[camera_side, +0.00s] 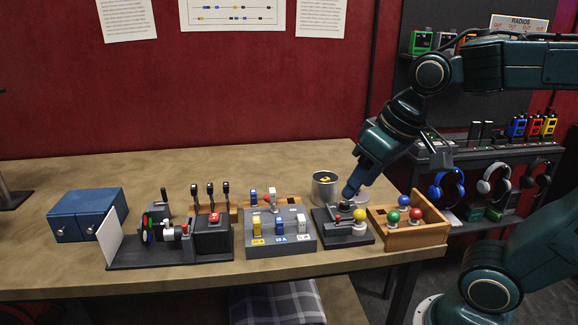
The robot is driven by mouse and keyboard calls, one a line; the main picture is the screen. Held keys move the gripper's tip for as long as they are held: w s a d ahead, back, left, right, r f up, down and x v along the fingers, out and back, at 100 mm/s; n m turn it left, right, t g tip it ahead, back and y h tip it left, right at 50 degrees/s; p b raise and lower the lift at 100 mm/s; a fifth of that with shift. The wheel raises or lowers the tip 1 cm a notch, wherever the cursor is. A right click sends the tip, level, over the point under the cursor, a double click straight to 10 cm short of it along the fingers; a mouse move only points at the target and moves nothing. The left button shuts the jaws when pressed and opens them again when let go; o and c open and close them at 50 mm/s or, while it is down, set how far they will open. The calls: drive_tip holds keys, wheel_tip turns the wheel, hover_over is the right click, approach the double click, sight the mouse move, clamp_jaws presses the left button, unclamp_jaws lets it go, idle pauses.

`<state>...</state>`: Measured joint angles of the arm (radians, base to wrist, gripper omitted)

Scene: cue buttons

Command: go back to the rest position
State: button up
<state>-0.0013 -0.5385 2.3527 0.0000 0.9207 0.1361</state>
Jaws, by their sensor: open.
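My gripper (348,194) points down at the right part of the table, just above a dark control box (328,229). The box carries dark parts and a yellow ball knob (359,214). My fingertips are small and dark here. I cannot tell whether they touch the box. I see nothing held in the gripper. My arm comes in from the upper right.
A wooden tray (435,219) with coloured balls lies right of the box, and a metal can (325,187) stands behind. Left are a grey switch panel (266,241), a lever-and-lamp unit (170,250) and a blue cabinet (88,213). A headphone rack stands right. The table's back left is clear.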

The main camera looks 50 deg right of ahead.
drive_tip(key=shift+n+t, duration=0.5)
drive_tip(key=shift+n, duration=0.3)
drive_tip(key=shift+s+f, duration=0.25)
drive_tip(key=shift+s, duration=0.55)
drive_tip(key=shift+s+f, duration=0.2)
drive_tip(key=shift+s, duration=0.65)
drive_tip(key=shift+s+f, duration=0.25)
drive_tip(key=shift+s, duration=0.55)
drive_tip(key=shift+c, duration=0.2)
